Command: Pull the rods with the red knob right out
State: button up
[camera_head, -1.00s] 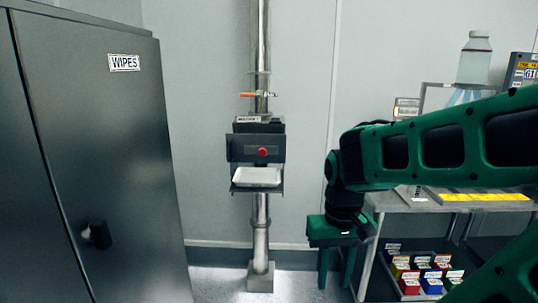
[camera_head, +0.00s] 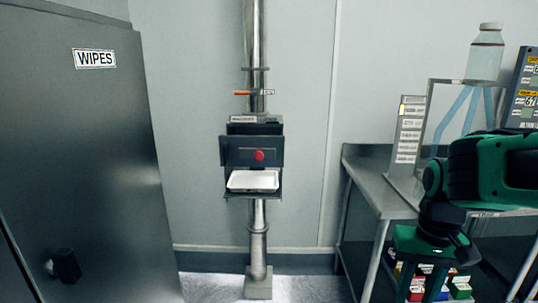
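The red knob (camera_head: 258,155) sits in the middle of a dark front plate (camera_head: 236,152) on the sifter housing, which is mounted on a vertical steel pipe (camera_head: 256,35) by the wall. The rods behind the plate cannot be made out. A white tray (camera_head: 253,181) rests on a shelf just below the knob. My gripper (camera_head: 420,280) hangs pointing down at the right, well apart from the knob and in front of the steel table. Its two green fingers stand apart, with nothing seen held between them.
A dark cabinet (camera_head: 95,160) labelled WIPES stands close on the left. A steel table (camera_head: 372,190) on the right carries a clear stand with a bottle (camera_head: 486,52). Coloured boxes (camera_head: 460,288) lie low under it. An orange-handled valve (camera_head: 243,93) is above the housing. Floor before the pipe is clear.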

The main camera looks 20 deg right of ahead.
aim_at(258, 154)
jog(key=z, duration=0.05)
jog(key=i, duration=1)
jog(key=u, duration=0.05)
